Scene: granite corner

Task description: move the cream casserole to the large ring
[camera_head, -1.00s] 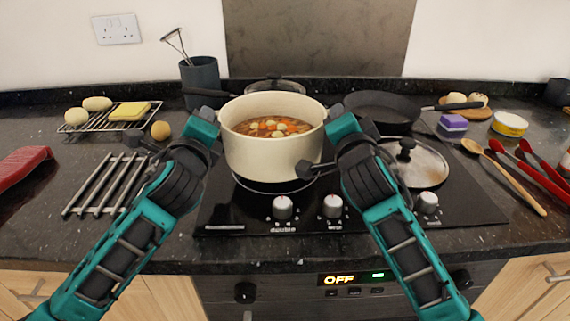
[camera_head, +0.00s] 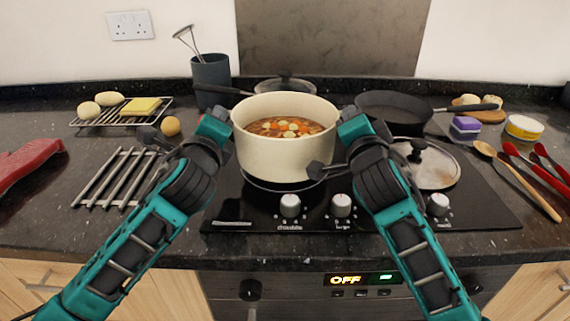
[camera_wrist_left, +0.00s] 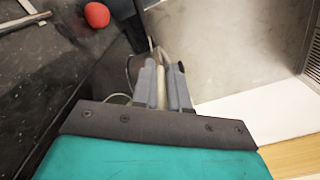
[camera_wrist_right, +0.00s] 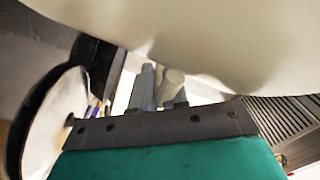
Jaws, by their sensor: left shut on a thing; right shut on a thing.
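The cream casserole (camera_head: 280,160), full of soup with carrot and pale pieces, is upright over the front middle of the black hob. My left gripper (camera_head: 222,116) is shut on its left handle, which shows pale between the fingers in the left wrist view (camera_wrist_left: 161,88). My right gripper (camera_head: 348,118) is shut on its right side; the right wrist view shows the casserole's wall (camera_wrist_right: 220,40) above the fingers. A ring outline (camera_head: 285,188) shows just under the casserole, which hides most of it. I cannot tell whether this is the large ring, or whether the base touches the hob.
A lidded pan (camera_head: 285,85) stands behind the casserole and a dark frying pan (camera_head: 392,107) at the back right. A glass lid (camera_head: 432,168) lies right of my right gripper. A metal trivet (camera_head: 118,178) is at left, spoons (camera_head: 525,185) at right.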

